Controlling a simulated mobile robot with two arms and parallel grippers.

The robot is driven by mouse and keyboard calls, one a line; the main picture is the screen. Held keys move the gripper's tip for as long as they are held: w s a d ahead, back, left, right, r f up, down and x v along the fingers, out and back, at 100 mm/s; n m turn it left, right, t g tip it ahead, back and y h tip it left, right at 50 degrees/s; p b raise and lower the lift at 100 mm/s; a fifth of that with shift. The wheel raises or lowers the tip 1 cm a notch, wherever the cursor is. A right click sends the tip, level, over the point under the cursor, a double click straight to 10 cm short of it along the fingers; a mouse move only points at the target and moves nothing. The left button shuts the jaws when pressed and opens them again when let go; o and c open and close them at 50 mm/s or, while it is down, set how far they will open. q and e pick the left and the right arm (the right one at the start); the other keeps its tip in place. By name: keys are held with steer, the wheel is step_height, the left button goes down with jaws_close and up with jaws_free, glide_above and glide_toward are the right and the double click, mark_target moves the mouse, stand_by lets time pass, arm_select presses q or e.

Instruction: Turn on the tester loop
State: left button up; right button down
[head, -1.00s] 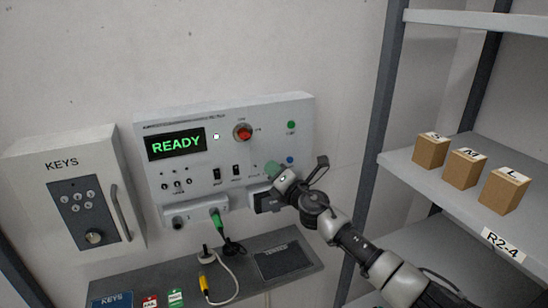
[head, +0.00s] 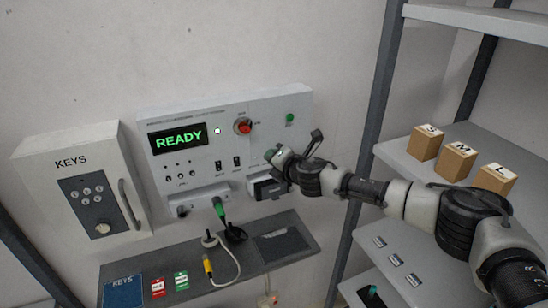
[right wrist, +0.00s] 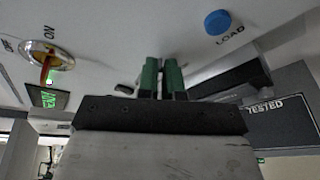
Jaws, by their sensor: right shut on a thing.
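The tester (head: 225,148) is a white wall panel with a green READY display (head: 178,137), a red rotary knob (head: 243,126) and several small switches. In the right wrist view the knob (right wrist: 47,58) sits between OFF and ON labels. My right gripper (head: 274,153) is at the panel's right part, below and right of the knob. Its green fingertips (right wrist: 161,78) are close together at the panel face, shut on a small control that they mostly hide. A blue LOAD button (right wrist: 217,21) lies beside them, hidden in the head view. My left gripper is not in view.
A key box (head: 80,185) hangs left of the tester. A dark ledge (head: 205,250) below holds tags and cables; a green plug (head: 219,209) is in the panel. Shelving (head: 405,165) with small cartons (head: 457,160) stands close on the right, near my arm.

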steer(key=shift+a, duration=0.1)
steer(key=c, duration=1.6)
jaws_free()
steer(key=shift+o, duration=0.2)
steer(key=b+v, duration=0.2)
steer(key=v, duration=0.8)
steer(key=shift+s+r+b, duration=0.2)
steer(key=shift+s+b, duration=0.1)
steer(key=shift+s, duration=0.05)
